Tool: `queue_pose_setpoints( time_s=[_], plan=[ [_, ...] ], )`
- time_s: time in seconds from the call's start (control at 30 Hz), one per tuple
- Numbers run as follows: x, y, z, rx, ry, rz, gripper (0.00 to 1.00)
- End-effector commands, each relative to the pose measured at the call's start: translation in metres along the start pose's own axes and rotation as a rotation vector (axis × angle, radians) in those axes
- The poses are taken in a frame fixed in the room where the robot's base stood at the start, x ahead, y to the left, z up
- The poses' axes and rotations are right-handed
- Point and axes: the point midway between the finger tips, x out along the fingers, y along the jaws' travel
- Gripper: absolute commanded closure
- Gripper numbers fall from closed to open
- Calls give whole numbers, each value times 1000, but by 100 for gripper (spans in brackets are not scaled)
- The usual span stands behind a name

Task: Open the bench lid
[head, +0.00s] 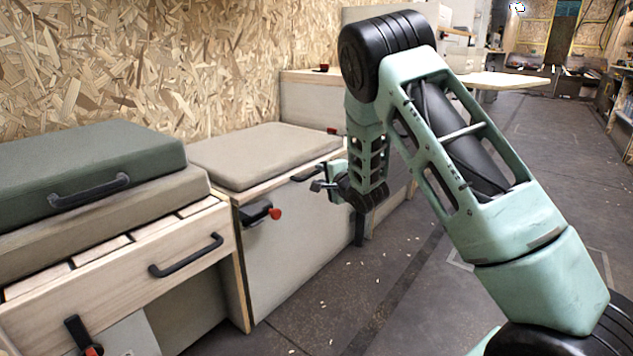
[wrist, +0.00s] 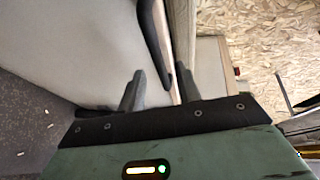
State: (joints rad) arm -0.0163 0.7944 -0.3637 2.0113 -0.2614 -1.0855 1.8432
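The bench (head: 290,235) in the middle of the head view has a pale front and a lid edge (head: 285,182) under a beige cushion (head: 262,155). The lid looks closed and level. A black handle (head: 305,175) sits on the front near the lid edge, partly hidden by my gripper (head: 320,186). In the wrist view, my gripper (wrist: 160,70) is open, with its two fingers apart. The handle (wrist: 153,35) runs down between the fingers there. I cannot tell whether either finger touches it.
A red-knobbed latch (head: 265,213) is on the bench front. At left stands a drawer unit (head: 110,285) with a black handle (head: 185,257) and a green case (head: 85,165) on top. A chipboard wall (head: 180,60) is behind. The floor (head: 400,290) at right is open.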

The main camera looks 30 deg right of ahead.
Motion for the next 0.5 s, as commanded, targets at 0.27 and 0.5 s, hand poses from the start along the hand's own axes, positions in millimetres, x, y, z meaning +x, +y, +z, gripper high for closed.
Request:
queue_pose_setpoints(
  time_s=[0.27, 0.5],
  plan=[
    [35, 2, 0, -1, 0, 0, 66],
    [40, 0, 0, 0, 0, 0, 66]
  ],
)
